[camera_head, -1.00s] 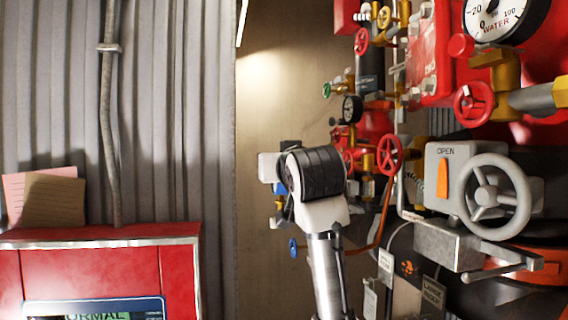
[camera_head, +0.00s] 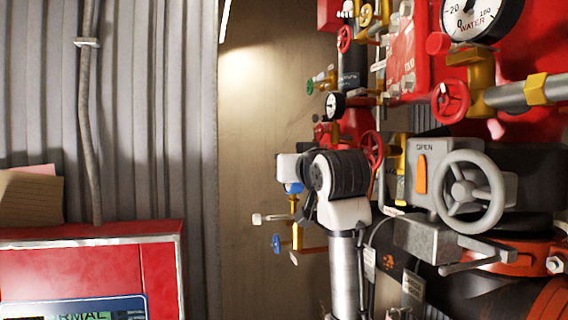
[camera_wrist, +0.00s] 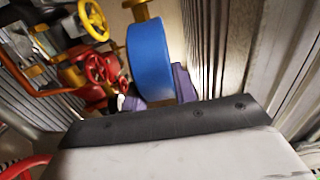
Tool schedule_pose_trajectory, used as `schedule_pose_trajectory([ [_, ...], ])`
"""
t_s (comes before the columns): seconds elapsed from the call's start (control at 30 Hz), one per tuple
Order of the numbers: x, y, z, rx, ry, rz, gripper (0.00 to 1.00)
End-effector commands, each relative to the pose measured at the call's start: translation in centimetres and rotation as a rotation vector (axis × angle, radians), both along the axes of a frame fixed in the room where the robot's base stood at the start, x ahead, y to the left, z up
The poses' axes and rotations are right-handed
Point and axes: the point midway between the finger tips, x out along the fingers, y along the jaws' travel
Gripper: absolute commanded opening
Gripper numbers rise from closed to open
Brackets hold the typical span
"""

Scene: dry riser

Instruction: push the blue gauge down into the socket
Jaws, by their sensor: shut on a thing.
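The blue gauge (camera_wrist: 150,60) shows in the wrist view as a thick blue disc seen from its rim side. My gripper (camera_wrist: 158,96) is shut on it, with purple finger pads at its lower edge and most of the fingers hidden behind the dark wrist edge. In the head view only a small blue patch of the gauge (camera_head: 293,187) shows beside my wrist, above a thin brass pipe (camera_head: 295,235). The gauge's face is turned away. I cannot make out the socket or whether the gauge touches it.
Red, yellow and brass valves crowd the right, with a red handwheel (camera_head: 372,150) close behind my wrist. A large grey handwheel (camera_head: 468,194) stands further right. A blue-handled valve (camera_head: 276,243) sits low. A corrugated wall (camera_head: 150,110) and red cabinet (camera_head: 90,265) are left.

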Motion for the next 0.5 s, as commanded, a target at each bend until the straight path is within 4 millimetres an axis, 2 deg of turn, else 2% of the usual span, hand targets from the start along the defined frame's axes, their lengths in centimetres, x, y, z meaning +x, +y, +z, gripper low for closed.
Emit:
schedule_pose_trajectory([
  [0.13, 0.23, -0.74, -0.19, 0.0, -0.001, 0.0, 0.02],
  [0.5, 0.18, -0.65, -0.77, 0.0, -0.002, 0.0, 0.02],
])
